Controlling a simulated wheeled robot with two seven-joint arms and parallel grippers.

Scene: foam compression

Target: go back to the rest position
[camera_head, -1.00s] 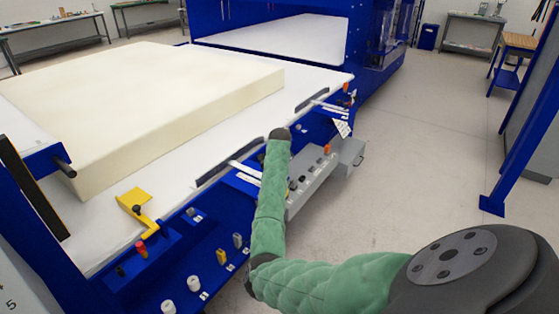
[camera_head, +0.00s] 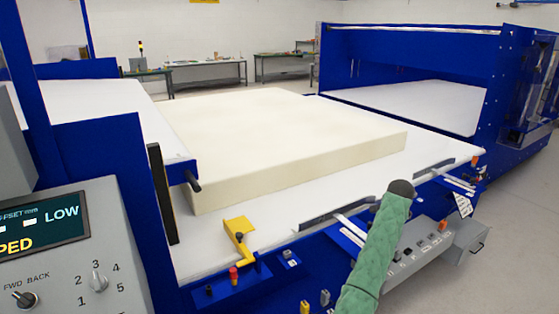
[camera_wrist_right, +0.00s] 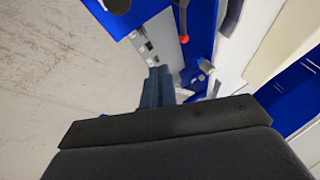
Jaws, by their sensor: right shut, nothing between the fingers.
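My right arm, in a green quilted sleeve (camera_head: 376,255), rises from the lower right in the head view to a dark rounded end (camera_head: 400,188) in front of the machine's control edge. The fingers themselves do not show there. In the right wrist view my right gripper (camera_wrist_right: 158,76) is shut and empty, with its fingers close together over the pale floor and blue machine parts. It appears apart from the controls. My left gripper is in neither view.
A cream foam block (camera_head: 290,135) lies on the machine's white bed (camera_head: 290,232). A yellow bracket (camera_head: 240,235) and a grey control box (camera_head: 425,245) line the front edge. A display panel (camera_head: 40,240) stands at the left. Grey floor (camera_head: 520,230) is clear at right.

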